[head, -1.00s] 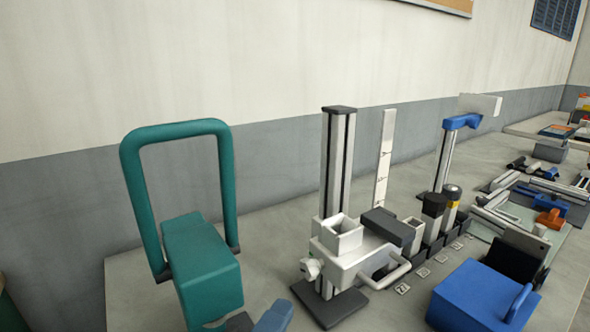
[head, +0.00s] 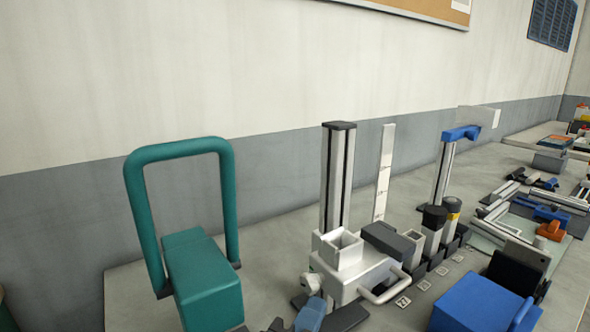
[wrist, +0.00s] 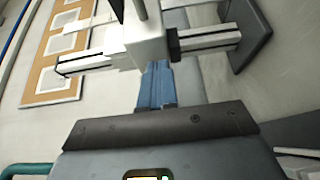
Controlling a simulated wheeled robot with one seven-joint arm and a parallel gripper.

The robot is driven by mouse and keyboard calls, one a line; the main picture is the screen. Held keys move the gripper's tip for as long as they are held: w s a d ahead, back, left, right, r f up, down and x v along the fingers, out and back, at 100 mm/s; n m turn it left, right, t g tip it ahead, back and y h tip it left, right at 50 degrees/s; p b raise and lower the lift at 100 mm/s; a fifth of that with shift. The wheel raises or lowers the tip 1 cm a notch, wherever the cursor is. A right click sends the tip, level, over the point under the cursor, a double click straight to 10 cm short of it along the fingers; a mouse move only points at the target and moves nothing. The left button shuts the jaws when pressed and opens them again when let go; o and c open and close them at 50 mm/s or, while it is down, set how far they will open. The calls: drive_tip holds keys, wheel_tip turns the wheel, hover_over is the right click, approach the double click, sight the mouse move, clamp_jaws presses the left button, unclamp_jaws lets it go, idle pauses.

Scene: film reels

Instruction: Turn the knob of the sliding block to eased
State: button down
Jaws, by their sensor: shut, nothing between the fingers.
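The sliding block (head: 352,275) is a white body on an upright metal column (head: 338,180) with a dark cap. A small white knob (head: 312,284) is on its left side, partly covered by my gripper; its setting and any lettering are unreadable. My gripper (head: 314,301) shows blue at the bottom of the head view, just below and in front of the knob. In the wrist view its blue fingers (wrist: 155,70) are together and empty, with tips close to a white part (wrist: 147,42). I cannot tell whether they touch it.
A teal box with a tall handle (head: 205,285) stands left of the block. A white loop handle (head: 385,288) and a dark grey block (head: 388,240) are at its right. Several posts, a blue box (head: 475,305) and a white ruler strip (head: 384,170) are farther right.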

drive_tip(key=shift+w+d+r+p, duration=0.1)
drive_tip(key=shift+d+r+p, duration=0.4)
drive_tip(key=shift+p, duration=0.1)
drive_tip(key=shift+r, duration=0.1)
drive_tip(key=shift+a+r+p, duration=0.15)
drive_tip(key=shift+r+p, duration=0.1)
drive_tip(key=shift+p, duration=0.2)
drive_tip(key=shift+a+r+p, duration=0.25)
drive_tip(key=shift+r+p, duration=0.25)
drive_tip(key=shift+p, duration=0.05)
idle(0.4)
drive_tip(key=shift+s+d+r+p, duration=0.15)
drive_tip(key=shift+s+d+p, duration=0.05)
drive_tip(key=shift+s+p, duration=0.1)
drive_tip(key=shift+s+a, duration=0.55)
drive_tip(key=shift+a, duration=0.25)
drive_tip(key=shift+s+a, duration=0.6)
drive_tip(key=shift+a, duration=0.25)
drive_tip(key=shift+s+a, duration=0.55)
drive_tip(key=shift+a, duration=0.25)
drive_tip(key=shift+a+f+b, duration=0.15)
drive_tip(key=shift+f+b, duration=0.1)
drive_tip(key=shift+b, duration=0.25)
